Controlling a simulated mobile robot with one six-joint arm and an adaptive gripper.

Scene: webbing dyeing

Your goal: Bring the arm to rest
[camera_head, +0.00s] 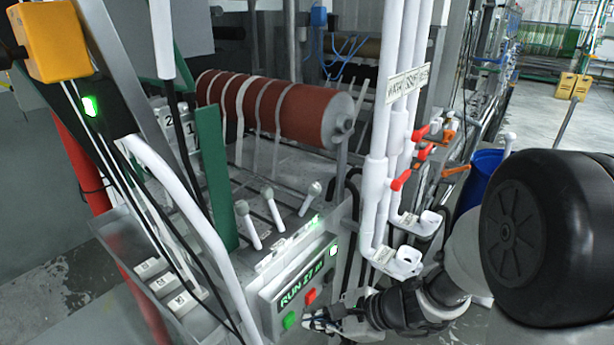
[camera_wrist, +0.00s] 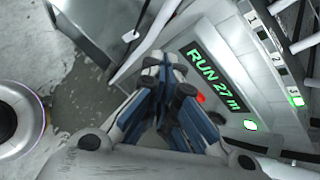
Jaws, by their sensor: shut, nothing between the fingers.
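My gripper (camera_head: 318,322) is low in the head view, in front of the control panel near its green and red buttons. In the wrist view my gripper (camera_wrist: 165,68) is shut and empty, with its fingers together. The panel's display (camera_head: 302,288) reads "RUN 27 m"; the same display (camera_wrist: 217,79) shows in the wrist view to the right of the fingers. The red button (camera_head: 310,296) is beside the fingers, and the green button (camera_head: 289,319) is just left of them. I cannot tell whether the fingertips touch the panel.
White pipes (camera_head: 378,160) with red-handled valves stand close above and beside my arm. Several white-knobbed levers (camera_head: 276,208) stick up behind the panel. A red roller (camera_head: 275,106) carries webbing strips. A blue barrel (camera_head: 478,180) stands at right. Bare floor (camera_head: 60,215) lies at left.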

